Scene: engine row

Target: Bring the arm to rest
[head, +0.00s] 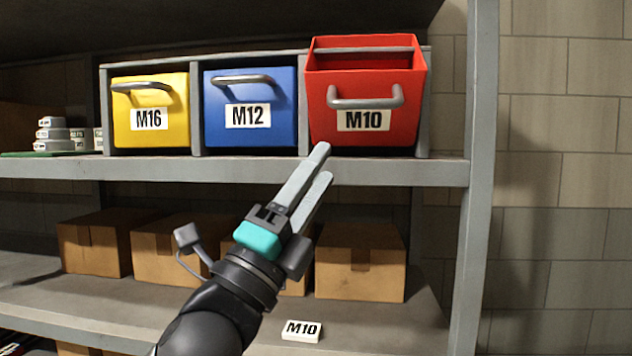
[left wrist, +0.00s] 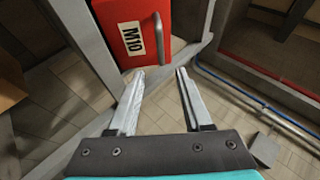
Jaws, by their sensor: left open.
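My left gripper (head: 318,167) is open and empty in the head view, pointing up and to the right in front of the shelf edge, below the red M10 drawer (head: 365,117). The red drawer is pulled out of its slot, its open top showing, with a grey handle on its front. In the left wrist view both fingers of my left gripper (left wrist: 159,75) are apart with nothing between them. The red drawer (left wrist: 112,22) shows beyond the fingertips, apart from them. My right gripper is not in view.
A yellow M16 drawer (head: 150,108) and a blue M12 drawer (head: 250,107) sit shut beside it. Small labelled boxes (head: 55,134) are stacked at the left. Cardboard boxes (head: 360,262) and a white M10 box (head: 301,331) are on the lower shelf. A grey post (head: 478,180) stands at the right.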

